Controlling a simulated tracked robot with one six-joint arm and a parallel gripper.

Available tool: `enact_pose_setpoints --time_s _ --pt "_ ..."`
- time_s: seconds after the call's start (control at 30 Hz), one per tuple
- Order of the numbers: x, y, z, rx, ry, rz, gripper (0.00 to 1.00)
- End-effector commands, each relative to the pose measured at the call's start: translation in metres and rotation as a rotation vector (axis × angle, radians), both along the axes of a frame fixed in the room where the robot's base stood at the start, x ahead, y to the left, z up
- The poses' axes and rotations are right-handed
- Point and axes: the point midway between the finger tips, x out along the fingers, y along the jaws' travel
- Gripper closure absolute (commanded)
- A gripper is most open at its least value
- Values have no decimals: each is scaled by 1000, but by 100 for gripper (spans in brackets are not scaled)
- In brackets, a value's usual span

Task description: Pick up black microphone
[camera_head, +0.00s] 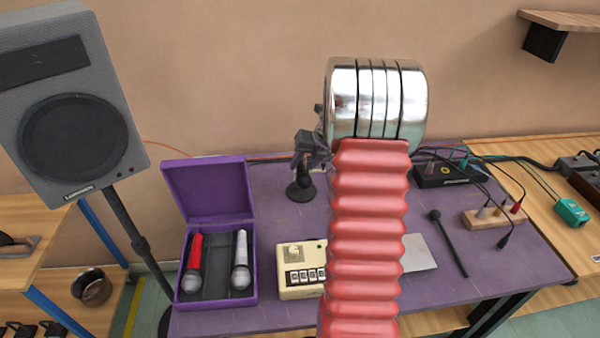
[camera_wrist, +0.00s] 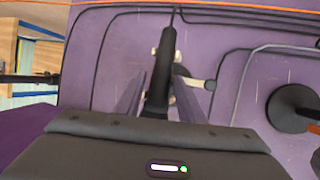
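My gripper (camera_head: 308,150) is above the back of the purple table, partly hidden behind my red arm. In the wrist view its two grey fingers (camera_wrist: 158,95) stand apart, with a long black microphone-like body (camera_wrist: 161,72) between them. A strip of purple shows beside the right finger, and I see no clear contact. A thin cable runs up from the body's top. In the head view a black stand (camera_head: 300,190) with a round base is just under the gripper. Another slim black microphone-like thing (camera_head: 452,246) lies at the table's right.
A purple case (camera_head: 252,262) at left holds a red microphone (camera_head: 194,262) and a white one (camera_head: 240,262). A cream box (camera_head: 300,270) stands beside it. Cables, a black box (camera_head: 445,176) and a wooden block (camera_head: 495,216) crowd the right. A speaker (camera_head: 75,105) stands left.

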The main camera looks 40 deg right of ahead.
Motion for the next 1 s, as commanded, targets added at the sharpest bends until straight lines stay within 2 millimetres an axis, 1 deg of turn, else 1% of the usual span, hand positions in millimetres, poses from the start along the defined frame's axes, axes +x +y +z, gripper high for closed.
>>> enact_pose_setpoints --time_s 0.17,0.67,1.0 --pt "0 0 0 0 0 0 64" --pt "0 0 0 0 1 1 99" --pt "0 0 2 -1 -1 1 100"
